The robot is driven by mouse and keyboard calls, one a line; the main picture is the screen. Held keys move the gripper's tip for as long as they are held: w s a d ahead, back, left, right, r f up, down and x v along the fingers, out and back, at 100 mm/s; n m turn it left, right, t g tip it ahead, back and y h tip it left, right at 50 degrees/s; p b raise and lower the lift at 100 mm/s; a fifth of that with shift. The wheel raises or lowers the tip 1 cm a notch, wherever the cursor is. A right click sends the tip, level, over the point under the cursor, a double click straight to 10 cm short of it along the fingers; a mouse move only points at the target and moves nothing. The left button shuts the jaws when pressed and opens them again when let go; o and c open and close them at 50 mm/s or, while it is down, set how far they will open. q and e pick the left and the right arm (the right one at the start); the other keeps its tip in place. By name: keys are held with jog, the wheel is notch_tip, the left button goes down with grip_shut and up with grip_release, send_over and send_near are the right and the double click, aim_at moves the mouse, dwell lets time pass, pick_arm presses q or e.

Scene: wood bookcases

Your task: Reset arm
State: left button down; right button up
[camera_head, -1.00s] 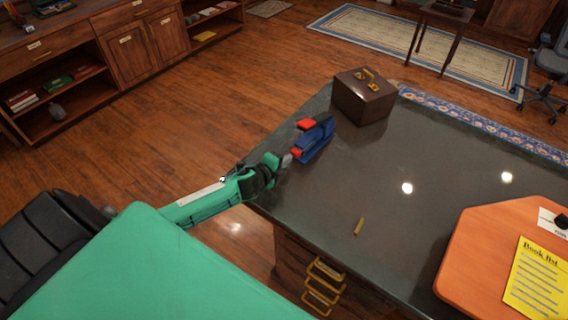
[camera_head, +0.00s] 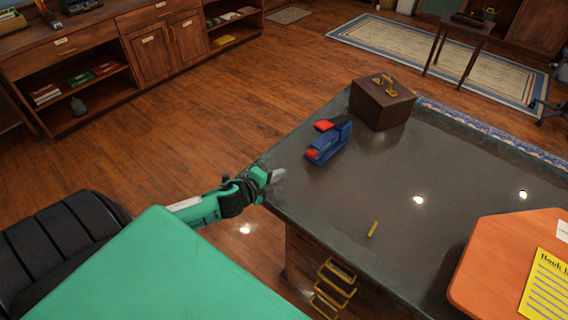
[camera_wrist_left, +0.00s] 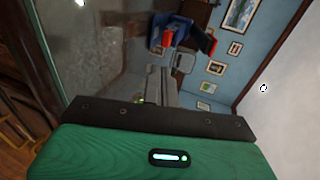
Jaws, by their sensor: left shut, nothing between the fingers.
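My left gripper (camera_head: 276,176) is at the near left edge of the dark desk, its green arm coming in from the left. Its fingers (camera_wrist_left: 160,86) are together with nothing between them. A blue and red tool, perhaps a stapler (camera_head: 328,142), stands on the desk beyond the gripper, apart from it. It also shows in the left wrist view (camera_wrist_left: 172,36), beyond the fingertips. My right gripper is in neither view.
The dark desk (camera_head: 330,200) bears a brown box with a gold handle (camera_head: 382,104), a small brass-coloured stick (camera_head: 373,229) and an orange board (camera_head: 500,262) with a yellow book list (camera_head: 545,290). Open wood floor (camera_head: 190,130) lies left of the desk, before wooden cabinets (camera_head: 165,48).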

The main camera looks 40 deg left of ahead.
pick_arm(q)
jog(key=shift+s+r, duration=0.1)
jog(key=shift+s, duration=0.1)
jog(key=s+d+n, duration=0.1)
jog(key=n, duration=0.1)
jog(key=s+d+n+y, duration=0.1)
jog(key=s+n, duration=0.1)
jog(key=s+d+f+n+g+y, duration=0.1)
jog(key=shift+s+d+f+n, duration=0.1)
jog(key=shift+s+d+n, duration=0.1)
jog(key=shift+d+n, duration=0.2)
jog(key=s+d+r+n+g, duration=0.1)
jog(key=s+d+n+g, duration=0.45)
jog(key=s, duration=0.55)
jog(key=s+d+r+n+g, duration=0.1)
jog(key=s+d+n+g, duration=0.4)
jog(key=s, duration=0.6)
jog(key=s+f+x, duration=0.1)
jog(key=s+x, duration=0.3)
jog(key=x, duration=1.1)
jog(key=s+d+f+x, duration=0.1)
jog(key=s+x, duration=0.2)
jog(key=x, duration=1.3)
jog(key=s+a+f+g, duration=0.1)
jog(key=s+a+f, duration=0.2)
jog(key=s+f, duration=1.6)
jog(key=shift+s+n+g, duration=0.3)
jog(key=shift+n+g, duration=0.05)
